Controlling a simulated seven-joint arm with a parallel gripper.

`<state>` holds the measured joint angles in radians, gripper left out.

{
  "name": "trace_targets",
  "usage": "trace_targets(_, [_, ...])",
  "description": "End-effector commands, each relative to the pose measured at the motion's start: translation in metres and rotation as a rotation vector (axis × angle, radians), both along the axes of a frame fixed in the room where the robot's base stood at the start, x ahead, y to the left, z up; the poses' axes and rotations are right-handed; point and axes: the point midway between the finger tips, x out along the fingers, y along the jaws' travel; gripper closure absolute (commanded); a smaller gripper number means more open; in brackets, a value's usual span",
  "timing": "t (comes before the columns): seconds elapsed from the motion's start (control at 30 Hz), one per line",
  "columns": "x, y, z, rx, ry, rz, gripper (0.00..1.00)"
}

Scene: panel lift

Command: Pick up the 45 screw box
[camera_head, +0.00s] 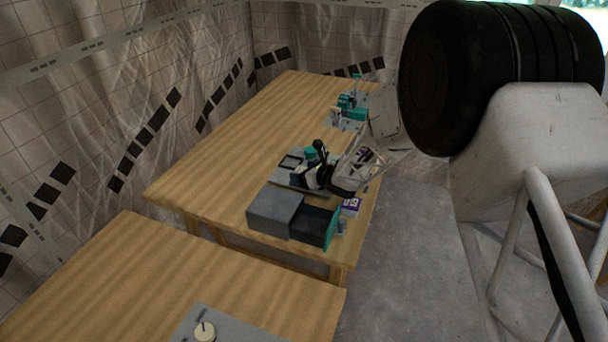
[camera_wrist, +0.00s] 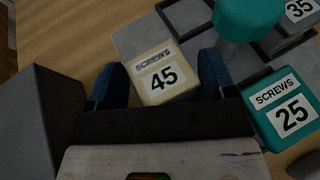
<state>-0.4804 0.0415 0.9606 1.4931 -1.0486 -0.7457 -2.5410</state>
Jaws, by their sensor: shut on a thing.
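The 45 screw box (camera_wrist: 158,62) is cream, with a white label reading "SCREWS 45". It sits between the two blue fingertips of my gripper (camera_wrist: 161,78) in the wrist view, one finger on each side. My gripper is shut on it. The near part of the box is hidden behind the gripper body. In the head view my gripper (camera_head: 316,177) is low over the wooden table (camera_head: 228,140), and the box is too small and covered to make out clearly. I cannot tell whether the box is off its base.
A teal "SCREWS 25" box (camera_wrist: 268,122) is to the right, and a grey box labelled 35 (camera_wrist: 285,28) is at the upper right. A teal knob-like thing (camera_wrist: 248,18) stands close behind the right finger. A grey block (camera_head: 274,213) is near the table's front edge.

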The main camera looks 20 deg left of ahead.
Motion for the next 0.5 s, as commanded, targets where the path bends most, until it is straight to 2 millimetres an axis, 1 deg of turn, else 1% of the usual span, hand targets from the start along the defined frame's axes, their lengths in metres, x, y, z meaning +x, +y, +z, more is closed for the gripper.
trace_targets(0.17, [0.000, 0.000, 0.015, 0.001, -0.003, 0.001, 0.55])
trace_targets(0.5, [0.001, 0.000, 0.065, 0.001, -0.002, 0.001, 0.55])
